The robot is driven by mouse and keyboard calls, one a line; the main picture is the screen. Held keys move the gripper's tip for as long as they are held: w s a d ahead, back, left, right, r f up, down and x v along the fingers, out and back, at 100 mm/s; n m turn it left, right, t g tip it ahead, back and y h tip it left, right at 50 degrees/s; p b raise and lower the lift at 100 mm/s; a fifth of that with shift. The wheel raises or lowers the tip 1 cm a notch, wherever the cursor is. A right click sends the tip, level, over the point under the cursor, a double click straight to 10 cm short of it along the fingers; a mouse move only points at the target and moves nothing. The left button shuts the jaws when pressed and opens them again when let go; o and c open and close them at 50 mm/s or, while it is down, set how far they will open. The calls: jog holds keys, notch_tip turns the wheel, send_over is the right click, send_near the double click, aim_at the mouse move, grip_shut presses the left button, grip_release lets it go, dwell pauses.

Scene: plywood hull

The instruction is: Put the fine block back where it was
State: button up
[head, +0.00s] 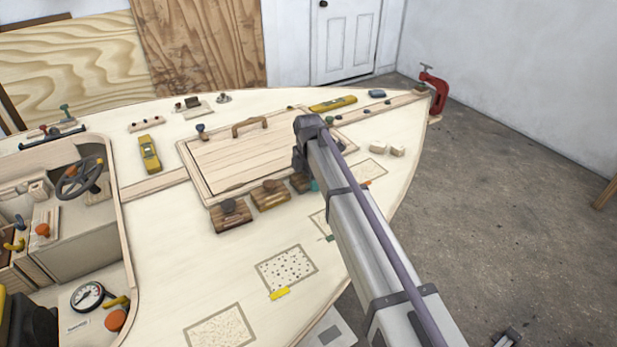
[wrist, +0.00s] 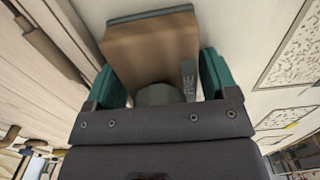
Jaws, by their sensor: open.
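The fine block (wrist: 150,45), a brown sanding block with a grey round knob (wrist: 160,95) and a "FINE" label, sits between my gripper's green finger pads in the wrist view. My gripper (wrist: 162,82) is open around it; I cannot tell whether either pad touches. In the head view my arm hides most of the gripper; a bit of teal pad (head: 314,185) shows by the hatch. A dark block (head: 299,182), partly hidden by my arm, stands there at the right end of a row with two other knobbed blocks (head: 230,214) (head: 270,195).
The hatch lid (head: 245,160) with a wooden handle lies just behind the row. Outlined patches lie on the deck, one speckled (head: 287,268) with a yellow tag. Two small pale blocks (head: 387,149) and a red clamp (head: 434,92) stand near the deck's right edge. The front deck is mostly clear.

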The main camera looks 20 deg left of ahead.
notch_tip(320, 180, up, 12)
jog(key=p, duration=1.2)
jog(key=shift+r, duration=0.25)
jog(key=shift+f, duration=0.1)
jog(key=shift+d+f, duration=0.1)
jog(key=shift+d, duration=0.15)
jog(key=s+d+m, duration=0.3)
jog(key=d+m, duration=0.2)
jog(key=d, duration=0.5)
jog(key=s+d+m, duration=0.3)
jog(key=d+m, duration=0.2)
jog(key=d, duration=0.4)
jog(key=s+d+m, duration=0.8)
jog(key=d+m, duration=0.1)
jog(key=d, duration=0.2)
jog(key=s+d+m, duration=0.9)
jog(key=d, duration=0.2)
jog(key=shift+d, duration=0.4)
